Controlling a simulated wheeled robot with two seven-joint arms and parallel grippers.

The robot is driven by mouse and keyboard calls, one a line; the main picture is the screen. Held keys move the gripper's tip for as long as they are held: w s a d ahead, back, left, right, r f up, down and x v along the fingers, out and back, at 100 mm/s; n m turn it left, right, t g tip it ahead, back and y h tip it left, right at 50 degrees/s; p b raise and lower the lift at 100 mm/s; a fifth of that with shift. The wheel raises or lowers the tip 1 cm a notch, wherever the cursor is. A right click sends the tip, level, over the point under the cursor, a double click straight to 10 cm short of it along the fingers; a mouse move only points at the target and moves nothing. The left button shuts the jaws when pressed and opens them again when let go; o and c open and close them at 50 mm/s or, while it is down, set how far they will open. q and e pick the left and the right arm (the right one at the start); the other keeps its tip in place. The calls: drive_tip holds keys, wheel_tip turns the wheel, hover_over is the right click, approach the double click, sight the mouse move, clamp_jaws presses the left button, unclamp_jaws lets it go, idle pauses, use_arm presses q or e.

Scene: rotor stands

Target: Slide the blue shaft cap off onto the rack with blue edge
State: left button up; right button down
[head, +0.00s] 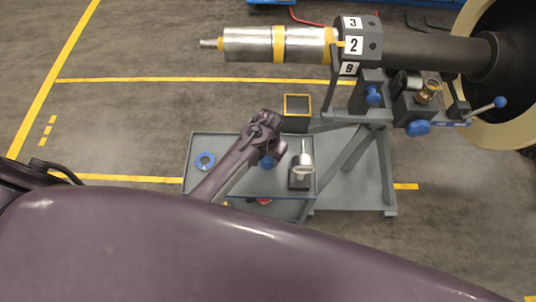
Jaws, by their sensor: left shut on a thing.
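My left gripper (272,151) is over the grey rack with blue edge (228,146), its jaws pointing down and shut. A small blue piece (267,162), which looks like the blue shaft cap, shows just below the jaws. My wrist hides much of it, and I cannot tell whether it touches the rack surface. The rotor shaft (245,44) at the top is silver with yellow bands, and its bare narrow tip (208,44) carries no blue cap. My right gripper is not in view.
A yellow-edged box (297,106) is behind. The grey rotor stand (386,170) with blue knobs is at right. The rack's left part has free room.

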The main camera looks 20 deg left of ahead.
use_arm(q)
drive_tip(key=shift+f, duration=0.4)
drive_tip(key=o, duration=0.9)
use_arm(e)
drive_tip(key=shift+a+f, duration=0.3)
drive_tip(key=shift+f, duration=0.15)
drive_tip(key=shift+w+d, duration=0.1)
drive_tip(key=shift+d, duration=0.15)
use_arm(q)
wheel_tip(320, 180, up, 6)
drive_tip(key=p, duration=0.6)
drive_tip(key=shift+r, duration=1)
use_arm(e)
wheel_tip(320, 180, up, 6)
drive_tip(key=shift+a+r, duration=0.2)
